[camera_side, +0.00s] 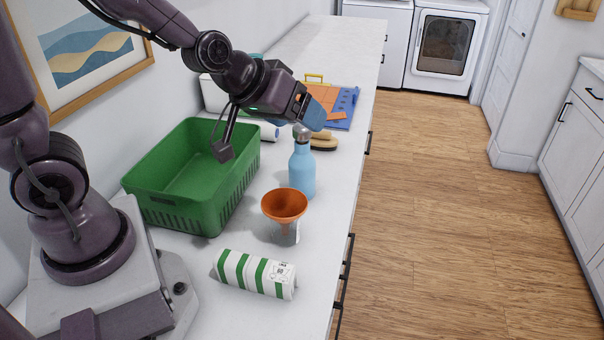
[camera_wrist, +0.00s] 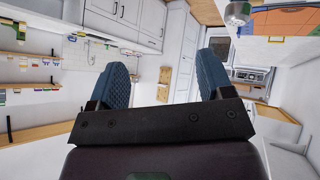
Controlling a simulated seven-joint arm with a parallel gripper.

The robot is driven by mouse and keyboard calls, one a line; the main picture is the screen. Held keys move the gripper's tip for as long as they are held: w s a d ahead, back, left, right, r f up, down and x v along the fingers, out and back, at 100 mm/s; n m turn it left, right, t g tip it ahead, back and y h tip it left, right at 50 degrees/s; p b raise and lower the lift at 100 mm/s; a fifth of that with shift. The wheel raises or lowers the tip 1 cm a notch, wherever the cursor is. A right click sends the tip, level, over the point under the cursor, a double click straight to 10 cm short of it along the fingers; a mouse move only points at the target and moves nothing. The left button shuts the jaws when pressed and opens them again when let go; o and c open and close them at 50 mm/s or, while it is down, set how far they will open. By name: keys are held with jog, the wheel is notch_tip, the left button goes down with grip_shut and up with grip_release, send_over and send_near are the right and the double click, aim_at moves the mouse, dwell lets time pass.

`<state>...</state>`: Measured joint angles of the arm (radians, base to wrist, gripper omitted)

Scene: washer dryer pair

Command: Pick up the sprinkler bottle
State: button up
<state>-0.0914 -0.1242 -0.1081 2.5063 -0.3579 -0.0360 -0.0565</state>
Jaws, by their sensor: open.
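A light blue bottle (camera_side: 302,172) with a grey metal cap stands upright on the white counter, right of the green basket; I take it as the sprinkler bottle. My gripper (camera_side: 318,115) is just above and slightly right of the cap in the side view, tilted sideways, with its blue finger pads showing. In the wrist view my gripper (camera_wrist: 160,66) is open, with nothing between its two fingers. A round silvery thing (camera_wrist: 237,13), perhaps the cap, shows at that view's top edge. The side view does not settle whether my gripper touches the cap.
On the counter (camera_side: 216,310), an orange funnel (camera_side: 284,204) stands in front of the bottle, and a green-and-white striped roll (camera_side: 255,274) lies nearer. The green basket (camera_side: 165,214) is left. A brush (camera_side: 324,141) and blue tray (camera_side: 345,108) lie behind. The counter's edge is right.

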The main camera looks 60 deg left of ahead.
jog(key=w+a+f+n+y, duration=0.3)
jog(key=a+f+n+y, duration=0.15)
jog(key=f, duration=0.45)
jog(key=m+t+y, duration=0.3)
jog(key=m+t, duration=0.1)
jog(key=t, duration=0.3)
send_near(298, 145)
jog(key=x, duration=1.2)
jog(key=c, duration=1.3)
